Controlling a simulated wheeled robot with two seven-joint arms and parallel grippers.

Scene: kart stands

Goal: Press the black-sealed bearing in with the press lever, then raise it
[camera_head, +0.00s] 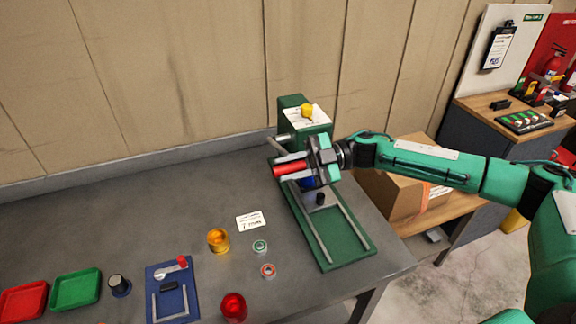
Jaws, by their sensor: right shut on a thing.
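The green press (358,250) stands at the back right of the grey workbench, with a flat base and two grey rails. Its lever has a red grip (291,169) that points left. My right gripper (308,165) is shut on the lever at this grip, in front of the press column. A small black cylinder (320,199) stands between the rails below the gripper. A blue part (308,183) shows just under the gripper, partly hidden. I cannot make out the black-sealed bearing; the gripper covers part of the press. My left gripper is not in view.
A green-sealed bearing (260,246) and a red-sealed bearing (268,270) lie left of the press, near a white card (251,220). An amber cup (218,239), a red cup (233,307), a blue fixture (171,270) and red and green trays (76,289) stand further left. A cardboard box (405,197) is at right.

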